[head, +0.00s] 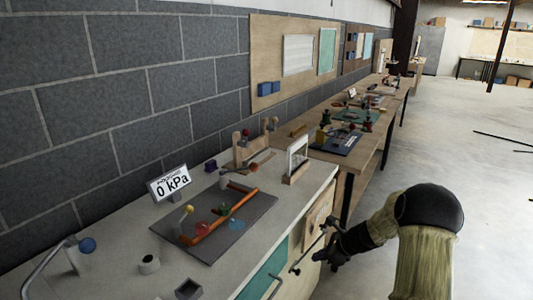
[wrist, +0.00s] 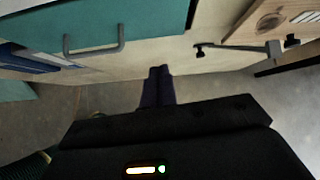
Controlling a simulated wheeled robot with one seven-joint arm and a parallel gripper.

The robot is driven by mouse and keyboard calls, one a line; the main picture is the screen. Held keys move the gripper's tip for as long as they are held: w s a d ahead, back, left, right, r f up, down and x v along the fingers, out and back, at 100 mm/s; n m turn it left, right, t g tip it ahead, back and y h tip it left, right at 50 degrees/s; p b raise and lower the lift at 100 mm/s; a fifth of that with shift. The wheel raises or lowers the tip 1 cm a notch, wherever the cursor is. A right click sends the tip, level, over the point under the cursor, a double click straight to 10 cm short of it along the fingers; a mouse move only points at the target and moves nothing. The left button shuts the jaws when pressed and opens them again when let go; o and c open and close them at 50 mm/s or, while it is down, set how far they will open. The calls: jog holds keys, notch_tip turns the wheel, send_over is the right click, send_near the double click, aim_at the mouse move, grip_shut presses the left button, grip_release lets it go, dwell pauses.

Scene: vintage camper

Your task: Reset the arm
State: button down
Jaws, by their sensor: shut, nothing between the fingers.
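My gripper (head: 330,256) is at the front right of the workbench in the head view, beside the cabinet front and below the benchtop level. My arm comes in from the lower right of that view. In the wrist view my gripper (wrist: 158,72) shows as two dark fingers together, shut and empty. The fingers point toward the pale cabinet front, between a handle on the left and a dark rod on the right. I cannot tell whether the fingertips touch the cabinet front.
The teal door (wrist: 100,22) has a projecting handle (wrist: 94,50). A metal rod (wrist: 235,47) sticks out nearby. Open floor (head: 480,180) lies to the right.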

jog(key=s+a+r+n+h+p, duration=0.2)
jog(key=s+r+n, duration=0.4)
jog(key=s+n, duration=0.2)
jog(key=s+a+r+n+g+h+p, duration=0.1)
jog(key=s+r+n+h+p, duration=0.1)
jog(key=s+r+n, duration=0.4)
jog(key=s+a+r+n+g+h+p, duration=0.1)
jog(key=s+a+r+n+h+p, duration=0.1)
jog(key=s+r+n, duration=0.4)
jog(key=s+n+h+p, duration=0.1)
jog(key=s+n+p, duration=0.1)
jog(key=s, duration=0.5)
jog(key=shift+a+n, duration=0.35)
jog(key=shift+n, duration=0.55)
jog(key=shift+s, duration=0.1)
